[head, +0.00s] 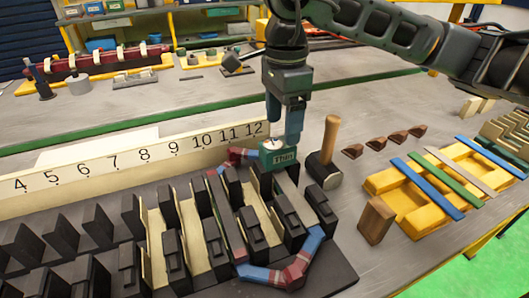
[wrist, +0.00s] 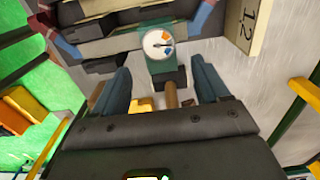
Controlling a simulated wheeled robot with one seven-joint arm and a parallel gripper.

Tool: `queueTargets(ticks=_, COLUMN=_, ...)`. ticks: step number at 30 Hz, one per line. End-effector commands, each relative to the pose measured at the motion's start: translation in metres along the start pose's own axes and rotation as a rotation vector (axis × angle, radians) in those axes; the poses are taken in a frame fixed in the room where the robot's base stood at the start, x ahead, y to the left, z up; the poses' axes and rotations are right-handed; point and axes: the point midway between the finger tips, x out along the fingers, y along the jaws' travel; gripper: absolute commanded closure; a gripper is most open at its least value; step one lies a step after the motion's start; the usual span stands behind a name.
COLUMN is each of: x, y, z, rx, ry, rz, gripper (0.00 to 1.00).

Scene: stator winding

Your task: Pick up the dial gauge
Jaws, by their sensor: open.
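The dial gauge (head: 278,157) is a small teal block with a round white dial, by the 12 end of the number strip. In the wrist view its dial (wrist: 158,45) shows a dark needle with blue and orange marks. My gripper (head: 284,141) points down right over the gauge in the head view. In the wrist view my gripper (wrist: 162,80) is open, with the gauge just beyond and between the two blue fingertips. Contact cannot be told. In the head view the fingers hide part of the gauge.
A mallet (head: 324,168) with an upright wooden handle stands close right of the gauge. The slotted black stator (head: 128,262) and a red and blue coil (head: 275,277) lie in front. The numbered strip (head: 116,162) runs left. A wooden block (head: 376,220) and yellow tray (head: 408,222) are right.

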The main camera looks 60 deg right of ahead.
Motion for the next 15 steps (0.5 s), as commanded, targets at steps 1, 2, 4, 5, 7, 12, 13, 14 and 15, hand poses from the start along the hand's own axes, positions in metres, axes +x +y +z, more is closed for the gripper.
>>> queueTargets(ticks=1, x=0.006, y=0.000, z=0.001, rx=0.000, ry=-0.002, rz=0.002, gripper=0.26)
queueTargets(ticks=2, x=0.009, y=0.001, z=0.001, rx=-0.001, ry=-0.002, rz=0.003, gripper=0.26)
queueTargets(ticks=4, x=0.015, y=0.000, z=0.002, rx=-0.001, ry=-0.001, rz=0.002, gripper=0.26)
queueTargets(ticks=5, x=0.017, y=0.000, z=0.002, rx=-0.001, ry=-0.002, rz=0.002, gripper=0.26)
queueTargets(ticks=7, x=0.023, y=0.000, z=0.003, rx=0.000, ry=-0.002, rz=0.002, gripper=0.26)
queueTargets(ticks=12, x=0.043, y=0.000, z=0.009, rx=-0.001, ry=-0.003, rz=0.005, gripper=0.26)
queueTargets(ticks=13, x=0.047, y=-0.001, z=0.009, rx=0.000, ry=-0.002, rz=0.003, gripper=0.26)
queueTargets(ticks=14, x=0.052, y=-0.001, z=0.009, rx=0.001, ry=-0.003, rz=0.004, gripper=0.26)
queueTargets(ticks=15, x=0.057, y=-0.001, z=0.008, rx=0.001, ry=-0.002, rz=0.003, gripper=0.26)
